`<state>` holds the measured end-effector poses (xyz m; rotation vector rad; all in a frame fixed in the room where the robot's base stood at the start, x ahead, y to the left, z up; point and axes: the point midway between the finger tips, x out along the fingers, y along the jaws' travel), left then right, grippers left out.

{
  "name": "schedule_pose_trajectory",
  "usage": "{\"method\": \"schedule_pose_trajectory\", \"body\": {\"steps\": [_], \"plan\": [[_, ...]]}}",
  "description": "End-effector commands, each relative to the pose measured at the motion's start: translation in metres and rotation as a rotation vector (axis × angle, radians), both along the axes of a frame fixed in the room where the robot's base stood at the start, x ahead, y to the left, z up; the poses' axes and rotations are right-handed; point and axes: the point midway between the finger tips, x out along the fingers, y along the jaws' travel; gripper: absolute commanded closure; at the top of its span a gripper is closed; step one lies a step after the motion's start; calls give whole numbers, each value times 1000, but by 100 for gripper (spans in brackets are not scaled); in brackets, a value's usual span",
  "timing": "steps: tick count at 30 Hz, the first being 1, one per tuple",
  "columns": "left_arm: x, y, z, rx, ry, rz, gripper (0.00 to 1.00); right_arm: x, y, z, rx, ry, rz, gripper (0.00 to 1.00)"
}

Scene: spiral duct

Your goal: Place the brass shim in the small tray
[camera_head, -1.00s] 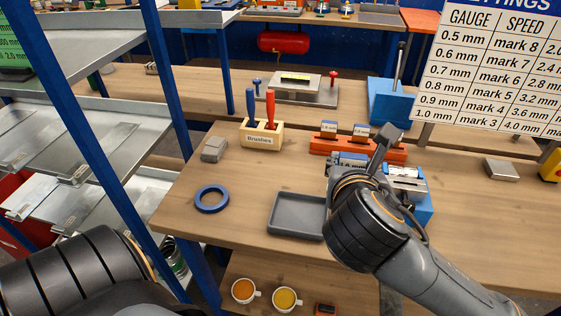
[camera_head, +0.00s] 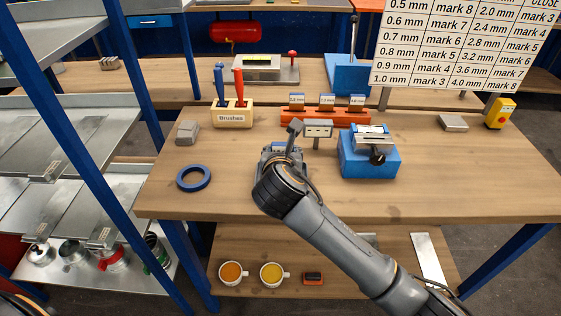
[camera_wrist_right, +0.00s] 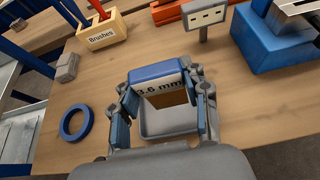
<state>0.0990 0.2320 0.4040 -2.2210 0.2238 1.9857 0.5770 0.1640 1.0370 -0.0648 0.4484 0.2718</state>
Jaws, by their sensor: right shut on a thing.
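My right gripper (camera_head: 280,150) is shut on the brass shim. In the right wrist view the shim has a blue top (camera_wrist_right: 155,71) with a "3.6 mm" label and a brown-gold plate (camera_wrist_right: 170,99) below it, between the fingers. The small tray (camera_wrist_right: 170,126) is grey and shallow, and lies on the bench beneath the held shim in that view. The shim appears above it; the gap cannot be judged. In the head view my right arm hides the tray. My left gripper is out of view.
A blue ring (camera_head: 194,178) and a brush holder (camera_head: 233,117) stand to the left. A grey slotted stand (camera_head: 318,128), an orange rack (camera_head: 325,115) and a blue fixture (camera_head: 370,155) stand to the right. The bench's right front is clear.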

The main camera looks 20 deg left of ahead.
Motion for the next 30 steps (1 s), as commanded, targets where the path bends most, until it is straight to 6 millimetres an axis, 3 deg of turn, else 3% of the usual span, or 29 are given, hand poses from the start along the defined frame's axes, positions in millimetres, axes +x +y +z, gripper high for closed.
{"method": "schedule_pose_trajectory", "body": {"steps": [3,7,15,20,28,29,30], "plan": [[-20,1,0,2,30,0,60,12,5,-13,1,-2,0,87],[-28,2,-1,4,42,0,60,18,7,-21,2,-3,0,87],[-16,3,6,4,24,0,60,21,9,-54,0,0,1,87],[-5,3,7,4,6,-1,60,21,9,-57,2,-3,2,87],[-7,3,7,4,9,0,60,21,9,-60,0,-3,1,87],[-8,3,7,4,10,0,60,21,9,-60,1,-3,1,48],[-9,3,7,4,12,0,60,21,9,-60,1,-3,1,40]]}}
